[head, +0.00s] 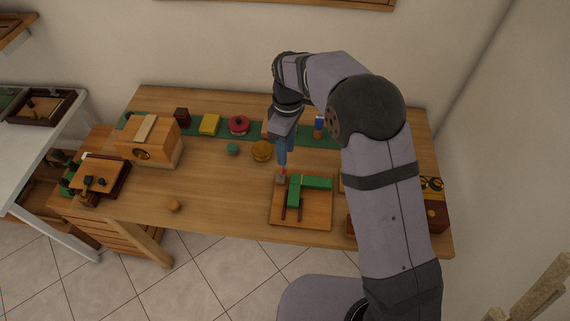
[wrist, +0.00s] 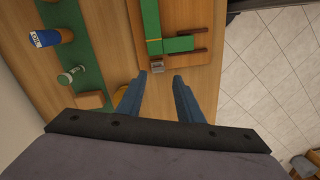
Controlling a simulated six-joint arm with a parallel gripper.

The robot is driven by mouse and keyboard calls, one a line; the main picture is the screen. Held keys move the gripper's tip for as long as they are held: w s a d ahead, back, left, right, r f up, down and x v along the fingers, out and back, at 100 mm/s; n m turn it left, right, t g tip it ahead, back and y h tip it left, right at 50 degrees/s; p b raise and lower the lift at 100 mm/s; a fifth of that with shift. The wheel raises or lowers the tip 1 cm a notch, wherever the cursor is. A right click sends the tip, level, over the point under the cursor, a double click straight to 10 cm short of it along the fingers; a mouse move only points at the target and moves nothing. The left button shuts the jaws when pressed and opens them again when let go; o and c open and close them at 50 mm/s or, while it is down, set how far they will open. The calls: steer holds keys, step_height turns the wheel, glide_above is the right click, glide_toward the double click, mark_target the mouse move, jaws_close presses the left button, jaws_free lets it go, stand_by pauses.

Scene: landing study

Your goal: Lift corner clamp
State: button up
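A small grey piece, which seems to be the corner clamp (wrist: 157,68), sits at the outer end of the green L-shaped bars (wrist: 152,30) on a wooden board (wrist: 196,12). In the head view the clamp (head: 280,179) is at the board's upper left corner, left of the green bars (head: 308,184). My gripper (wrist: 160,77) has its blue fingers apart and holds nothing. The clamp appears just beyond the gap between the fingertips. In the head view my gripper (head: 282,160) points down just above the clamp. I cannot tell the exact height gap.
A yellow round object (head: 262,151) and a green one (head: 232,149) stand left of my gripper. A green strip (head: 217,131) with several items runs along the back. A wooden box (head: 150,142) is at left.

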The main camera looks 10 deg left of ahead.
mark_target(283, 171)
steer(key=shift+w, duration=0.15)
steer(key=shift+s+a+f+p, duration=0.15)
steer(key=shift+f+p, duration=0.45)
steer(key=shift+f, duration=1.25)
steer(key=shift+s+d+f+p, duration=0.1)
steer(key=shift+f+p, duration=0.5)
steer(key=shift+f, duration=1.25)
steer(key=shift+c, duration=0.2)
steer(key=shift+a, duration=0.1)
jaws_close()
